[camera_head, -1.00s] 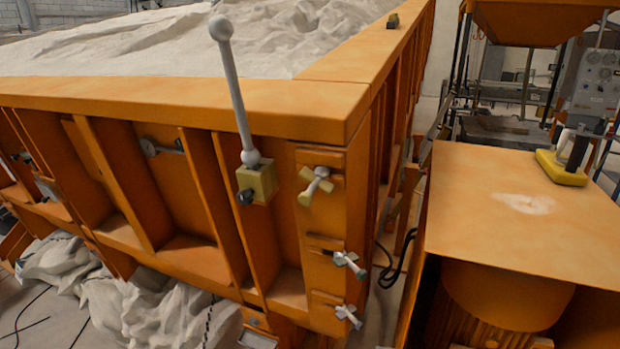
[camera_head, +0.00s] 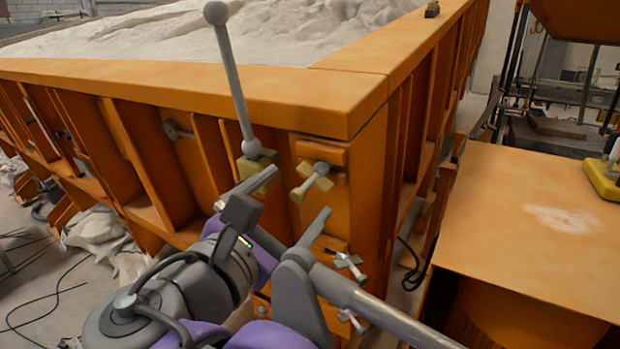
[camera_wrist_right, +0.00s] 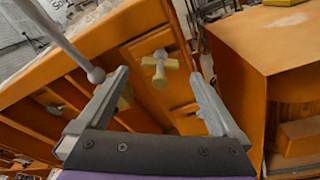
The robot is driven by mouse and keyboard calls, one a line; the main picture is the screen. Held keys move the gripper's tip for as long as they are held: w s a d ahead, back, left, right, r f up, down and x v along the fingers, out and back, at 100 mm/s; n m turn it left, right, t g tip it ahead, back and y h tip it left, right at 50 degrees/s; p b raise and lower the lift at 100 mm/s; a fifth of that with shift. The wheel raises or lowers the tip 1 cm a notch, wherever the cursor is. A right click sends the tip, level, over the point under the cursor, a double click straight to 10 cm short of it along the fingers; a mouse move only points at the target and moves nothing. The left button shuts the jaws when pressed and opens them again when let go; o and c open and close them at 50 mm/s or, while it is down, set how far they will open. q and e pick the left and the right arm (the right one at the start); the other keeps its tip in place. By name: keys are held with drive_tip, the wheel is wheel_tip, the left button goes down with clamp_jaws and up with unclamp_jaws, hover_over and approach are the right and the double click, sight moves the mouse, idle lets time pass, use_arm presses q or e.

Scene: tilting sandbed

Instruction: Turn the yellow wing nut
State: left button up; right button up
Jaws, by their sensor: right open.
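The yellow wing nut (camera_head: 301,193) is on the corner post of the orange sandbed, with pale yellow wings and a grey knob in front. Its wings are tilted, and it also shows in the right wrist view (camera_wrist_right: 160,70), between the fingers and beyond them. My right gripper (camera_head: 299,195) is open and empty in front of the post, one finger to each side of the nut. In the right wrist view my right gripper (camera_wrist_right: 160,76) has wide space between its fingers. My left gripper is not in view.
A grey lever (camera_head: 232,80) with ball ends rises from a yellow block close left of the nut, partly behind a finger. A paler wing nut (camera_head: 349,264) sits below, with another under it. An orange table (camera_head: 530,215) stands at the right.

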sight(313, 178)
drive_tip(key=x, duration=0.6)
drive_tip(key=c, duration=1.3)
